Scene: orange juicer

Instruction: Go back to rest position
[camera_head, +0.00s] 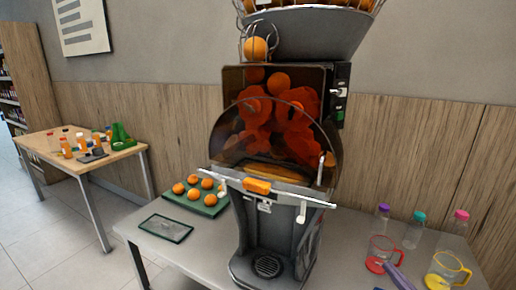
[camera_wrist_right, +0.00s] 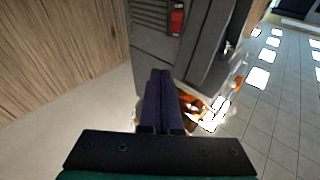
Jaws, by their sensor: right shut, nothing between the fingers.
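My right gripper (camera_head: 390,268) shows at the lower right of the head view as purple fingers, low over the table's right part, by the red-based jug. In the right wrist view its two purple fingers (camera_wrist_right: 160,78) lie together, with nothing between them. The grey side of the juicer (camera_wrist_right: 163,42), with a red switch, stands beyond the fingertips. The juicer (camera_head: 275,150) stands upright in the middle of the head view, with oranges behind its dark clear cover. My left gripper is not in view.
A red-based jug (camera_head: 380,253) and a yellow-handled jug (camera_head: 447,268) stand near the right gripper, with several capped bottles (camera_head: 414,232) behind. A green tray (camera_head: 213,211) of oranges and a dark flat tray (camera_head: 166,229) lie left of the juicer. A wooden table (camera_head: 55,158) stands far left.

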